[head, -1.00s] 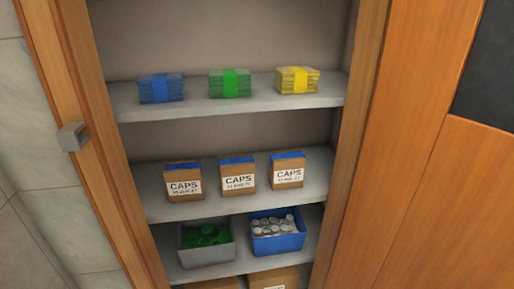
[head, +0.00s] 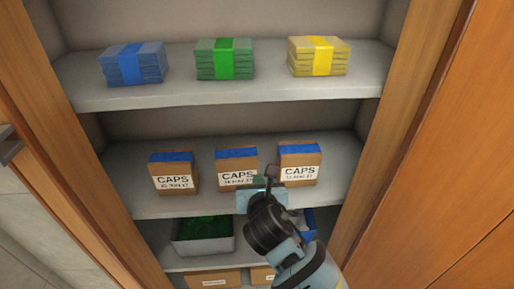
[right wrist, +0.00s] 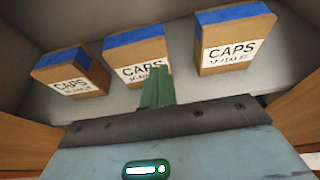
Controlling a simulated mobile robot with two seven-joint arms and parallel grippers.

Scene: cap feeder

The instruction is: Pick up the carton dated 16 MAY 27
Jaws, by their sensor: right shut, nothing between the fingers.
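Three brown cartons with blue tops and white CAPS labels stand in a row on the middle shelf. They are the left carton (head: 173,171), the middle carton (head: 236,162) and the right carton (head: 299,158). Their dates are too blurred to read surely in either view. In the right wrist view the left carton (right wrist: 70,73), middle carton (right wrist: 135,50) and right carton (right wrist: 235,30) show too. My right gripper (head: 272,174) is shut and empty, in front of the gap between middle and right cartons. Its fingers (right wrist: 157,88) hide the lower right of the middle label. My left gripper is not in view.
Blue (head: 134,64), green (head: 224,59) and yellow (head: 319,56) banded stacks lie on the upper shelf. Below the cartons are a grey bin (head: 205,247) with green pieces and a blue bin (head: 307,222), partly hidden by my arm. Wooden cabinet sides flank the shelves.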

